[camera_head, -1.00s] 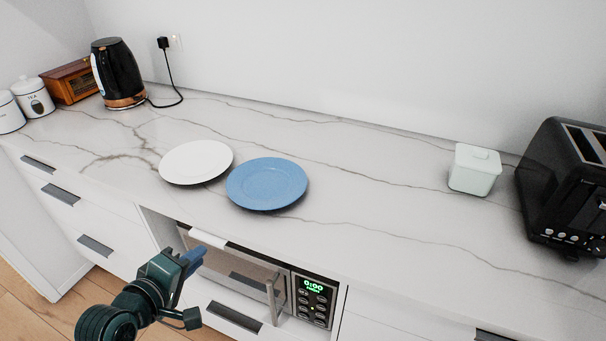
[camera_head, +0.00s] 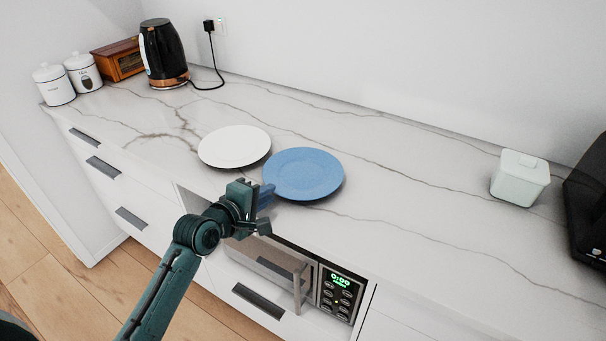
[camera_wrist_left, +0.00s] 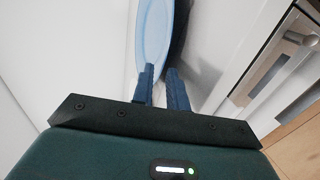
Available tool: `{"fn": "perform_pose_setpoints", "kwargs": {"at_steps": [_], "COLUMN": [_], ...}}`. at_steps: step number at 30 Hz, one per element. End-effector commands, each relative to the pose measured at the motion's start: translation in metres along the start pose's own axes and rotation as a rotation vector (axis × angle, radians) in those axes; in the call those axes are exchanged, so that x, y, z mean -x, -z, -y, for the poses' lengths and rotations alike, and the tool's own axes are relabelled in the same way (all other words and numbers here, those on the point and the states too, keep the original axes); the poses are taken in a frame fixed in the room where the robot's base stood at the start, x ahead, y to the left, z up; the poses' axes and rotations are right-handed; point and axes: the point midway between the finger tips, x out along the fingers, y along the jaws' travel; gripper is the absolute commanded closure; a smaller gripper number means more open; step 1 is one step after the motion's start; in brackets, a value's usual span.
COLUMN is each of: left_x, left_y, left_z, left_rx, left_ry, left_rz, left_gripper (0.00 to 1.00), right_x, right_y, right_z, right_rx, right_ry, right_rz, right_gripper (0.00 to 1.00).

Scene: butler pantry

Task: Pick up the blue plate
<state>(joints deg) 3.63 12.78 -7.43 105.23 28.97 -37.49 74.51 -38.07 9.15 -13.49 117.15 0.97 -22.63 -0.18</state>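The blue plate (camera_head: 303,174) lies on the marble counter, right of the white plate (camera_head: 234,146). My left gripper (camera_head: 266,196) is at the blue plate's near left edge, just over the counter's front edge. In the left wrist view its two blue fingers (camera_wrist_left: 163,88) are apart with a narrow gap. The blue plate (camera_wrist_left: 155,35) is seen at a steep slant just beyond them, its rim close to the left finger. I cannot tell whether a finger touches it. My right gripper is not in view.
A microwave (camera_head: 279,267) sits in the cabinet below the plates. A black kettle (camera_head: 163,54), wooden box (camera_head: 118,60) and white canisters (camera_head: 54,85) stand at the back left. A pale lidded container (camera_head: 519,179) and black toaster (camera_head: 588,205) stand right. The counter between is clear.

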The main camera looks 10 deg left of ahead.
Motion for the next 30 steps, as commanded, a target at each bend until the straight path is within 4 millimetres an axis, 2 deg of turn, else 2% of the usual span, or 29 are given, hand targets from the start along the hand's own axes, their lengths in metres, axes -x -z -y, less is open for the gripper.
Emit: {"fn": "perform_pose_setpoints", "kwargs": {"at_steps": [3,7,14,20,30], "left_x": [-0.018,-0.029,-0.03,-0.029,-0.029], "left_y": [0.002,0.001,0.001,0.001,0.001], "left_z": [-0.001,-0.001,0.0,0.0,0.0], "left_rx": [0.0,0.0,0.0,0.0,0.0], "left_ry": [0.0,-0.001,0.0,0.0,0.001], "left_rz": [0.001,0.0,0.001,0.0,0.0], "left_gripper": [0.85,0.85,0.85,0.99,1.0], "right_x": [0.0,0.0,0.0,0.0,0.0], "right_y": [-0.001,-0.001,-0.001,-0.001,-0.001], "right_z": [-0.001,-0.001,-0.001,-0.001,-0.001], "right_rx": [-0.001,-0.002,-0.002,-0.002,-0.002], "right_ry": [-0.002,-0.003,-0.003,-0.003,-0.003], "right_rz": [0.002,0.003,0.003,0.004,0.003], "right_gripper": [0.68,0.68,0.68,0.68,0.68]}}
